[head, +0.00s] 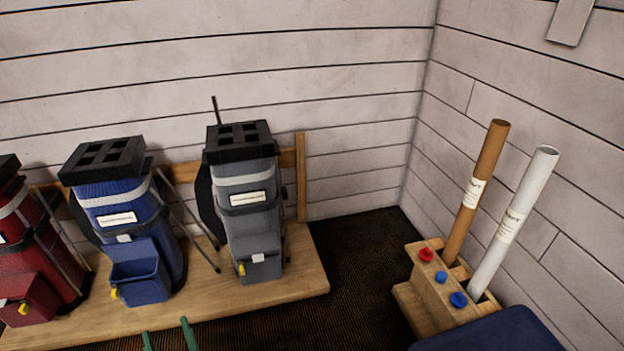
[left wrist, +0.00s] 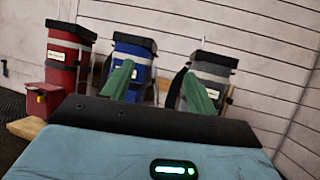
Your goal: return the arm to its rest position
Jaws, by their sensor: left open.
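My left gripper (head: 168,338) shows only as two green fingertips at the bottom edge of the head view. The fingers are apart with nothing between them, in front of the wooden stand (head: 290,284). In the left wrist view the green fingers of my left gripper (left wrist: 158,88) point toward the golf bags, and its blue body fills the bottom. The blue bag (head: 120,215) and the grey bag (head: 247,200) stand beyond it, clear of the fingertips as far as I can tell. My right gripper is in neither view.
A red bag (head: 35,255) stands at the left. A thin dark rod (head: 214,110) rises from the grey bag. At right, a wooden box (head: 428,300) holds a brown tube (head: 484,185) and a white tube (head: 517,215). Dark floor (head: 365,265) lies clear between stand and box.

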